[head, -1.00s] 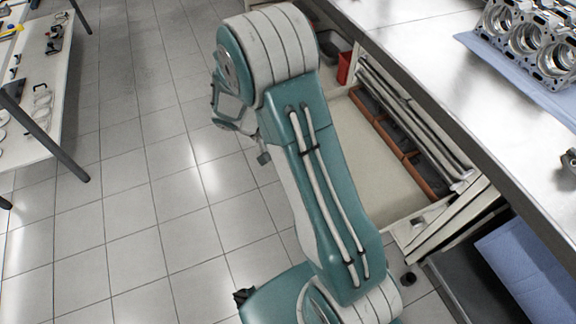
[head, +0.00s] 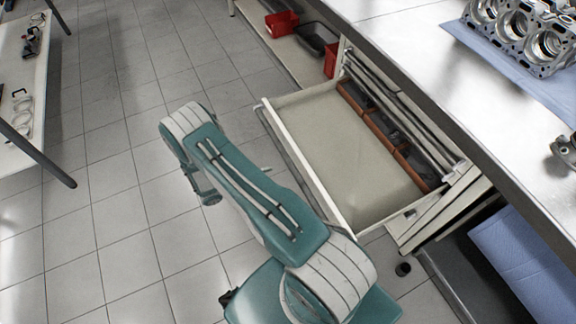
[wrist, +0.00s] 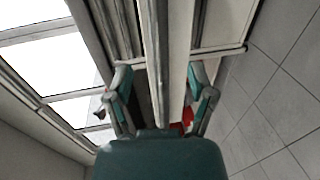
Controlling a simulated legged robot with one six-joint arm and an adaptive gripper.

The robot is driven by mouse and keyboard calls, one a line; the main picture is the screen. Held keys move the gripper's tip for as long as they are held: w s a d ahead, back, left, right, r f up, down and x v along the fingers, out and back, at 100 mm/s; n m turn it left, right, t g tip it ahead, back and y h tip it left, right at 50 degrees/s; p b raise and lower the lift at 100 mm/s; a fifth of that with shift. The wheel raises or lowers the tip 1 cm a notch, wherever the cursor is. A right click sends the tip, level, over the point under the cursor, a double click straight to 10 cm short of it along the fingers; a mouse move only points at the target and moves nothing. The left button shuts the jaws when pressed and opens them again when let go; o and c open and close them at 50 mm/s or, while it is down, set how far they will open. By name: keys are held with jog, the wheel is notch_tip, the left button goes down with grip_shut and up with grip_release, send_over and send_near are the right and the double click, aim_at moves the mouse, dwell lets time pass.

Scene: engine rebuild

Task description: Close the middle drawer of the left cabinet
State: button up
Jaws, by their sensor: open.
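In the head view, a pale drawer (head: 355,165) stands pulled out from under the steel bench, with brown-orange dividers near its back and a bare beige floor. Its long front edge (head: 300,150) faces the floor on the left. I cannot tell which level of the cabinet this drawer is. My teal and white arm is bent just left of the drawer's front, and its far end is mostly hidden. In the wrist view, my gripper (wrist: 160,88) is open, fingers spread. A long pale edge, likely the drawer's front, runs between and beyond the fingers; contact cannot be told.
The steel bench (head: 415,85) carries an engine block (head: 525,40) on a blue cloth. Red bins (head: 282,22) and a dark tray (head: 316,40) sit on a low shelf beyond the drawer. A table with tools (head: 22,90) is at the left. The tiled floor between is clear.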

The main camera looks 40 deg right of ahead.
aim_at(292, 167)
jog(key=x, duration=1)
jog(key=shift+s, duration=0.1)
jog(key=shift+a, duration=0.1)
grip_shut()
